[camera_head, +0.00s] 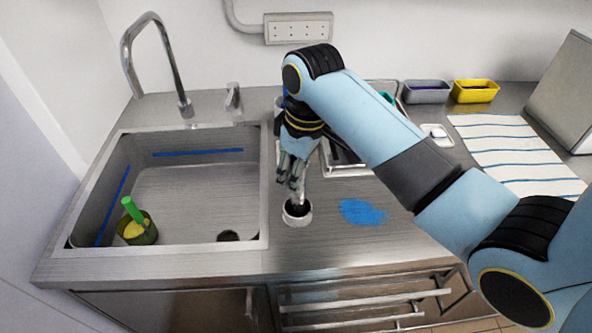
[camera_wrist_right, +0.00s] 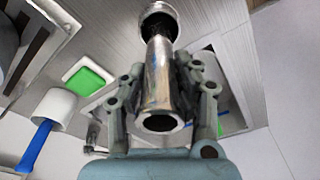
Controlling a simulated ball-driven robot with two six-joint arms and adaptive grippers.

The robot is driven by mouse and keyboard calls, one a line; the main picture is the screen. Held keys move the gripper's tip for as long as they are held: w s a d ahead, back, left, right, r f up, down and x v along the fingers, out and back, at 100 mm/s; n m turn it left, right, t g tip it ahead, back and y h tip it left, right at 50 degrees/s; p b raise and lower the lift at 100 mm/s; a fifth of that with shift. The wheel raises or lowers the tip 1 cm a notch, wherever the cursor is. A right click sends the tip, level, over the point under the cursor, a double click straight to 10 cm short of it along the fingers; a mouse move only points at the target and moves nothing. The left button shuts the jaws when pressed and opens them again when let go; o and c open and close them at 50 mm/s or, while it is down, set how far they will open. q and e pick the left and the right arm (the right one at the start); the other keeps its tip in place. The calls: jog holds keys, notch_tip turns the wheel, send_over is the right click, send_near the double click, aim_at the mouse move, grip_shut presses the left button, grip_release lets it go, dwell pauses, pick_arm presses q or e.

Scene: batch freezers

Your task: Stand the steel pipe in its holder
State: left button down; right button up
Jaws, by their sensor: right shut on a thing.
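The steel pipe (camera_wrist_right: 158,88) is a shiny hollow tube, held between the fingers of my right gripper (camera_head: 294,183). In the right wrist view the gripper (camera_wrist_right: 183,90) is shut on it from both sides, with the open near end facing the camera. The holder (camera_head: 297,220) is a short round cup with a dark opening, on the counter just right of the sink. It also shows in the right wrist view (camera_wrist_right: 158,8), at the pipe's far end. The pipe's lower end is at the holder's mouth; I cannot tell whether it is inside. My left gripper is not in view.
The sink (camera_head: 200,245) lies left of the holder, with a green-handled brush in a cup (camera_head: 148,235) in it. A blue patch (camera_head: 362,211) is right of the holder. A striped cloth (camera_head: 515,150), grey bin (camera_head: 427,92) and yellow bin (camera_head: 475,92) are further back right.

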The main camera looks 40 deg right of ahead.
jog(key=shift+f, duration=0.2)
jog(key=o, duration=0.7)
jog(key=shift+o, duration=0.2)
jog(key=shift+s+d+r, duration=0.1)
jog(key=shift+s+r, duration=0.1)
jog(key=shift+r, duration=1.6)
jog(key=shift+s+d+r, duration=0.1)
jog(key=shift+s+r, duration=0.1)
jog(key=shift+r, duration=1.65)
jog(key=shift+s+d+r, duration=0.1)
jog(key=shift+s+r, duration=0.1)
jog(key=shift+r, duration=1.6)
